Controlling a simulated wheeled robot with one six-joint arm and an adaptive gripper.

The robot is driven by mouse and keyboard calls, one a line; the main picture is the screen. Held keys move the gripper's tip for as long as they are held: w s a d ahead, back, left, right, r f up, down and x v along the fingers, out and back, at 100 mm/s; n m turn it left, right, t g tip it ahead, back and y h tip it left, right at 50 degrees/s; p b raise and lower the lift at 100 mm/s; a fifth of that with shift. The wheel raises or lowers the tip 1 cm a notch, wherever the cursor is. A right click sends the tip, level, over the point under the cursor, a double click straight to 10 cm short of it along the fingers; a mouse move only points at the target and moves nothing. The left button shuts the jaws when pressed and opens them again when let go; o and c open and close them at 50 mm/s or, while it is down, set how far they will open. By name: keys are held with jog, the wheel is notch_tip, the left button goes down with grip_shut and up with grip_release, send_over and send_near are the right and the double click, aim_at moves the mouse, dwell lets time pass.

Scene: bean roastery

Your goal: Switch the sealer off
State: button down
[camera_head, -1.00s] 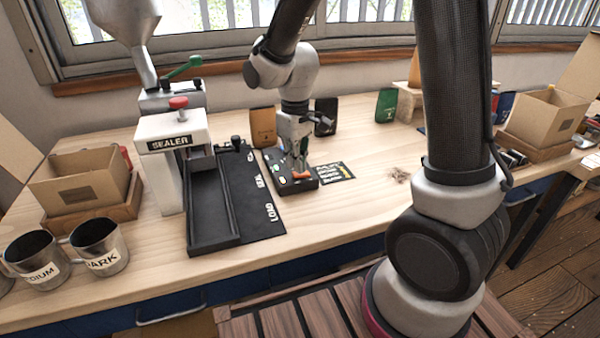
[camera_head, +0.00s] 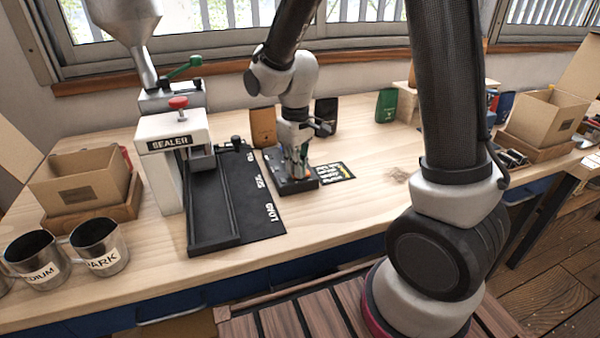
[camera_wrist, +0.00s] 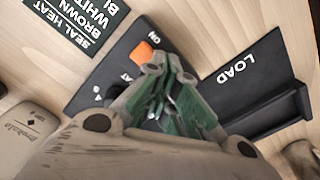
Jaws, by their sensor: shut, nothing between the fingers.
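The sealer (camera_head: 172,128), a white press with a red knob on top, stands at the left of the bench in the head view. Its black control box (camera_head: 284,188) lies to the right of the black sealing bed. My gripper (camera_head: 299,177) is shut and empty, pointing down low over this box and hiding most of its top. In the wrist view, the shut green fingers (camera_wrist: 166,95) are over the box, near an orange switch (camera_wrist: 142,51). A pale dial (camera_wrist: 97,92) lies at the left. Whether the fingertips touch the box or switch cannot be told.
A settings card (camera_head: 333,171) lies right of the box. An orange-brown pouch (camera_head: 263,128) and a dark pouch (camera_head: 326,112) stand behind it. The sealing bed (camera_head: 213,215) is on the left. Bare bench lies to the right and in front.

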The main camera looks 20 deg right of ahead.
jog(key=shift+r, duration=3.5)
jog(key=s+d+r+m+t, duration=0.2)
jog(key=s+d+r, duration=0.4)
jog(key=s, duration=0.3)
jog(key=s+d+r+m+t, duration=0.2)
jog(key=s+d+r+m, duration=0.2)
jog(key=s+d, duration=0.5)
jog(key=shift+v, duration=1.15)
jog(key=shift+s, duration=0.1)
